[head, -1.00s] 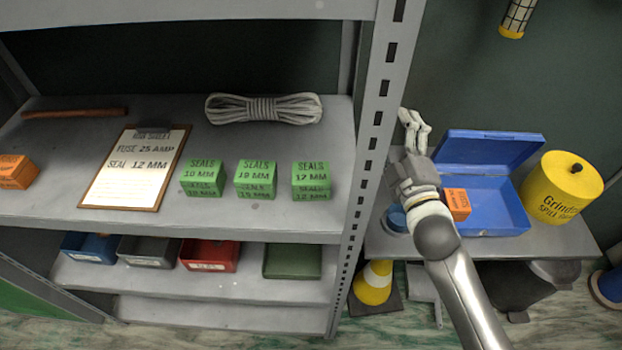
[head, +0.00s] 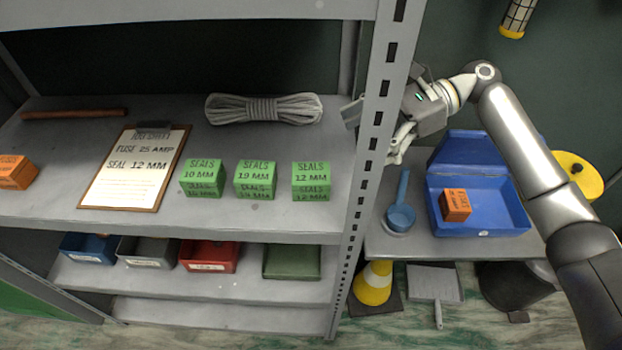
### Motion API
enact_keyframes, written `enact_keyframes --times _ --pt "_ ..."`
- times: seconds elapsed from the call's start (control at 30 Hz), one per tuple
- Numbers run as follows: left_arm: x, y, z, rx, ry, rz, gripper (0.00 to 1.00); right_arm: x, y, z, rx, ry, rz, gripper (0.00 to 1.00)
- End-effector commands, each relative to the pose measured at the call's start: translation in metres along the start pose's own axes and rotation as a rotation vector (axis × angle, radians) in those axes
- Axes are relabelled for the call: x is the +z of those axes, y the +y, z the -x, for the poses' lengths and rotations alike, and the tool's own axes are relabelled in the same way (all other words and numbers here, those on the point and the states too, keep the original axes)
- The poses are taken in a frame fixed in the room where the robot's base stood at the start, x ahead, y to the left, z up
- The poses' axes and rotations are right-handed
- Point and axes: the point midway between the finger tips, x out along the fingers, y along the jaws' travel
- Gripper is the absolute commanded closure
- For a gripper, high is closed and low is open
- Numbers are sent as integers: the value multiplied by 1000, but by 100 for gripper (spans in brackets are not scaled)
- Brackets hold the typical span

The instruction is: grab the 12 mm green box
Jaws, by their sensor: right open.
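The green 12 MM seals box (head: 311,181) sits on the upper shelf, the rightmost of three green boxes in a row. The green 19 MM box (head: 255,180) is in the middle and the green 10 MM box (head: 202,178) is at the left. My right gripper (head: 372,134) is open and empty at the shelf's right post, above and to the right of the 12 MM box and apart from it. The post hides part of the gripper. My left gripper is not in view.
The slotted shelf post (head: 372,150) stands between my right arm and the boxes. A clipboard (head: 137,170), a coiled rope (head: 263,108) and an orange box (head: 14,172) share the shelf. A blue case (head: 487,213) holding an orange box (head: 456,204) is at the right.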

Motion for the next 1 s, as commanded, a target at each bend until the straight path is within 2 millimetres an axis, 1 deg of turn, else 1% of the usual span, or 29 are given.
enact_keyframes --times 0.03,0.1,0.2,0.27,0.4,0.5,0.67,0.77,0.93,1.0 --pt "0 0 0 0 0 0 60 -4 3 8 22 41 16 15" --pt "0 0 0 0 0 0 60 -9 7 15 49 82 31 15" --pt "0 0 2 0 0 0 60 -12 10 15 70 108 39 15" --pt "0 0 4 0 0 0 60 -14 11 9 76 112 39 15" --pt "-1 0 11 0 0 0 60 -15 13 -15 76 109 40 15" --pt "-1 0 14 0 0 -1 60 -17 14 -28 75 109 39 15" --pt "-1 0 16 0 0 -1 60 -18 14 -38 72 109 40 15" --pt "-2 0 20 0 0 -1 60 -17 13 -45 74 107 39 15" --pt "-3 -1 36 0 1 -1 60 -17 11 -69 75 105 37 15" --pt "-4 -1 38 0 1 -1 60 -20 12 -80 74 106 37 15"
